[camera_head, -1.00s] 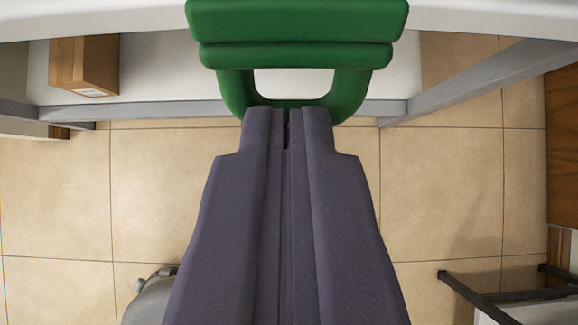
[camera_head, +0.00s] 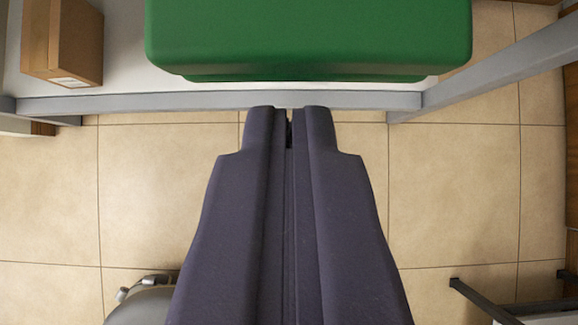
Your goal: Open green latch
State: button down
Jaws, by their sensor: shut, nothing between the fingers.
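The green latch (camera_head: 308,38) fills the top middle of the view as a broad, rounded green block. Its looped handle does not show below the block from here. My gripper (camera_head: 289,110) is shut and empty, pointing up the picture. Its dark fingertips show just below the green block's lower edge, with a gap between them in the picture. I cannot tell how far apart they are in depth.
A grey metal bar (camera_head: 200,102) crosses behind the fingertips, and another slants up at the right (camera_head: 490,70). A cardboard box (camera_head: 62,40) stands on a white surface at the upper left. Tiled floor (camera_head: 160,185) lies below. A dark-legged frame (camera_head: 485,300) is at the lower right.

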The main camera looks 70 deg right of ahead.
jog(key=shift+w+f, duration=0.1)
jog(key=shift+f, duration=0.1)
dwell(0.5)
jog(key=shift+r+p, duration=0.6)
jog(key=shift+r, duration=0.25)
